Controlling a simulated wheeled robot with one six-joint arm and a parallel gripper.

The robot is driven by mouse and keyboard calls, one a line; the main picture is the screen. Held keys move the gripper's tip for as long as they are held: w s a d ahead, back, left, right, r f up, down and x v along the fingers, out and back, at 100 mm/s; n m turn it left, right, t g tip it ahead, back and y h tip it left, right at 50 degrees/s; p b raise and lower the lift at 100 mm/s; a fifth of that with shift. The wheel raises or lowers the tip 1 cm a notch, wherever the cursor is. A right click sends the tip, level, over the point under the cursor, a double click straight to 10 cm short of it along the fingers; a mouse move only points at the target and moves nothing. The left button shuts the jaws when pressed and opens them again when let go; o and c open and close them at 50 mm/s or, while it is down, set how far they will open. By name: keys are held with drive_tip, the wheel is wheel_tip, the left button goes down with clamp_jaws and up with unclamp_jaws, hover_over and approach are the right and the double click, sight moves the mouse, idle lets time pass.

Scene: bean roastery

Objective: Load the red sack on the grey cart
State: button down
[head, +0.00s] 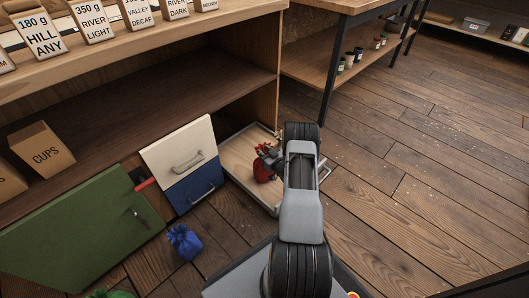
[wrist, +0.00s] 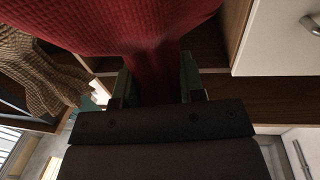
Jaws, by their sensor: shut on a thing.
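The red sack (head: 263,170) shows beside my arm in the head view, in front of the bed of the grey cart (head: 238,178). I cannot tell whether it touches the cart. The cart is a low, shallow tray with a grey rim, standing at the end of the shelf unit; my arm hides its right part. My gripper (wrist: 155,88) is shut on the gathered neck of the red sack (wrist: 120,25), which fills the top of the wrist view. The fingertips are mostly hidden in the head view.
A blue sack (head: 184,242) sits on the floor, and a green one (head: 112,294) shows at the bottom edge. Green (head: 80,232), white (head: 178,150) and blue (head: 195,187) panels stand left of the cart. The wooden floor (head: 420,190) at right is clear.

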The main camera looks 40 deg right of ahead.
drive_tip(key=c, duration=0.7)
unclamp_jaws()
drive_tip(key=shift+f, duration=0.1)
